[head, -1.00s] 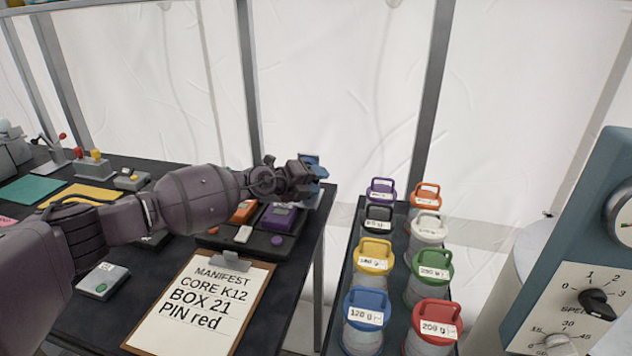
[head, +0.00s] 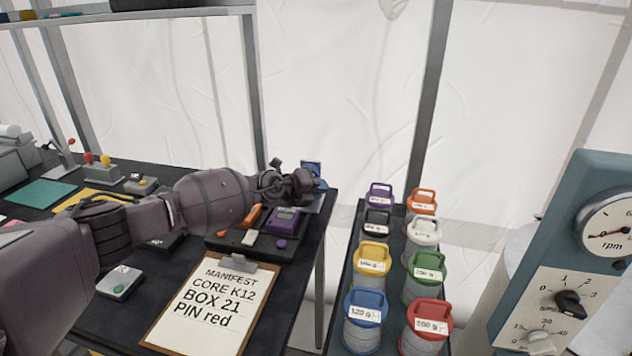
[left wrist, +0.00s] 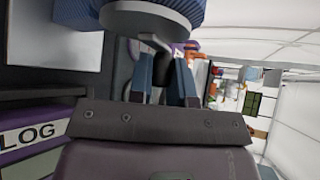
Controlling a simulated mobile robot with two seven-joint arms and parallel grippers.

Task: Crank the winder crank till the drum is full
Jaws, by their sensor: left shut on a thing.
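The winder (head: 312,170), small and blue, stands at the far right corner of the dark table, mostly hidden behind my left gripper (head: 297,184). In the left wrist view, a pale round disc with a blue body (left wrist: 150,18) fills the top; it looks like the winder's drum side. My left gripper's two blue-grey fingers (left wrist: 163,82) are just below it, shut around the dark, thin winder crank (left wrist: 157,48). How full the drum is cannot be told. My right gripper is not in view.
A clipboard (head: 205,310) and a dark tray (head: 222,242) with a purple device (head: 286,219) lie on the table. Lidded pots in several colours, such as a red one (head: 428,318), stand right of it. A blue panel with an rpm gauge (head: 606,232) is at far right.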

